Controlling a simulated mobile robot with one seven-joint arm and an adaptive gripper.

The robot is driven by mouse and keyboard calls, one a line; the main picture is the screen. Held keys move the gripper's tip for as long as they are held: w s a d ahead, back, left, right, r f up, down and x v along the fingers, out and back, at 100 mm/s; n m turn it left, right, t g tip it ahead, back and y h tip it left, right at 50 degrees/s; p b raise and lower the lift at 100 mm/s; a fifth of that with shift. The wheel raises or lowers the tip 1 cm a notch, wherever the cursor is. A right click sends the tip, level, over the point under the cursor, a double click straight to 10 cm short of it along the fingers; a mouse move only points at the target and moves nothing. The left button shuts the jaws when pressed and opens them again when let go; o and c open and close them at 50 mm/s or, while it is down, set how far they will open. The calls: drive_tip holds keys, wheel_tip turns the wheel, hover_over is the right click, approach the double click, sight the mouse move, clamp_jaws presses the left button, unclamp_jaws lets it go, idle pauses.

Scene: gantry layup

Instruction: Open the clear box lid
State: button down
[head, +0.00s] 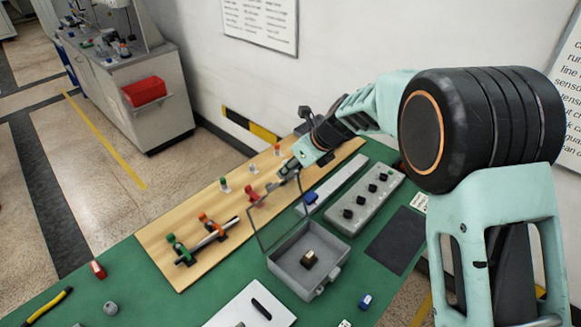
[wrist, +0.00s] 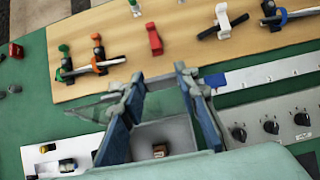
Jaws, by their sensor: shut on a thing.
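The grey box (head: 330,282) sits on the green bench top, with a small brown-and-black block (head: 309,259) inside. Its clear lid (head: 277,215) stands raised, roughly upright, along the box's far side. My gripper (head: 291,172) is at the lid's upper edge and is shut on it. In the wrist view the blue fingers of my gripper (wrist: 165,100) stand either side of the box opening, and the block (wrist: 160,150) shows inside. The lid is hard to make out there, so the exact contact is unclear.
A wooden board (head: 165,240) with coloured clamps and a rod lies beyond the box. A grey panel with black knobs (head: 367,200) and a dark mat (head: 396,241) are to the right. Small loose parts lie on the green bench.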

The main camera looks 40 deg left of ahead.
drive_tip(key=shift+a+r, duration=0.2)
drive_tip(key=shift+r, duration=0.15)
drive_tip(key=c, duration=1.9)
unclamp_jaws()
drive_tip(key=shift+o, duration=0.7)
drive_tip(key=shift+f, duration=0.2)
drive_tip(key=v, duration=1.2)
